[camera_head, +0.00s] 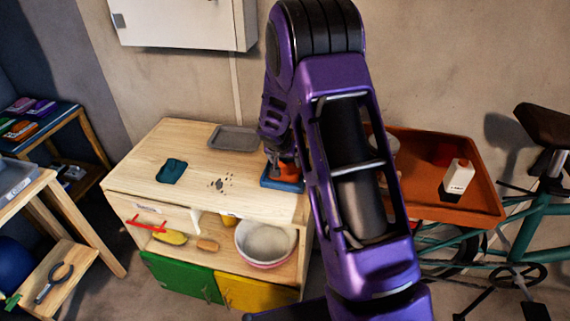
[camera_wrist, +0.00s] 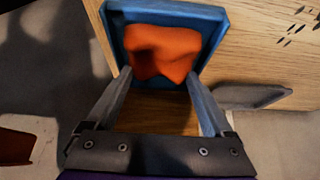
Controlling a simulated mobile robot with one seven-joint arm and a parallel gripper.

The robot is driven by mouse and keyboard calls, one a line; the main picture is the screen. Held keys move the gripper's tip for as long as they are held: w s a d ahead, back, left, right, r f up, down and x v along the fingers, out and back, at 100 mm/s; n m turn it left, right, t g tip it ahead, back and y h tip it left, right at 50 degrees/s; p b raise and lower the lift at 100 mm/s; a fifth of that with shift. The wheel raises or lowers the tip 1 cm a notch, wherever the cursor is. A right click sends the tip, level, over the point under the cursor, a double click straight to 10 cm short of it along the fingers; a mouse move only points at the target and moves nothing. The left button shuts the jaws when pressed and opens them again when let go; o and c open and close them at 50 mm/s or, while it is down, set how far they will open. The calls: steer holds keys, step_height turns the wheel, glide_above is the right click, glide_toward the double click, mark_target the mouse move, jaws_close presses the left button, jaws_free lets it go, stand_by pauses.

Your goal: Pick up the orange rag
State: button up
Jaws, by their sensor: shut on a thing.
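The orange rag (camera_wrist: 162,52) lies bunched up in a shallow blue tray (camera_wrist: 217,15) in the wrist view. In the head view the rag (camera_head: 288,172) shows as a small orange patch over the blue tray (camera_head: 283,185), at the right end of the wooden cabinet top (camera_head: 240,198). My gripper (camera_wrist: 163,85) is at the rag, with a finger at each side of its near edge. It is shut on the rag. The arm hides much of the gripper and tray in the head view.
A grey tray (camera_head: 233,138), a teal cloth (camera_head: 171,171) and dark crumbs (camera_head: 220,183) lie on the cabinet top. An orange-brown tray (camera_head: 440,150) with a white bottle (camera_head: 458,176) stands to the right, near a bicycle (camera_head: 530,220). A white wall cabinet (camera_head: 185,22) hangs above.

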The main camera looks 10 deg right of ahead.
steer(key=s+a+b, duration=0.4)
steer(key=s, duration=0.4)
steer(key=s+a+b, duration=0.3)
steer(key=s+a, duration=0.1)
steer(key=s, duration=0.4)
steer(key=shift+a+r+b, duration=0.15)
steer(key=shift+r+b, duration=0.25)
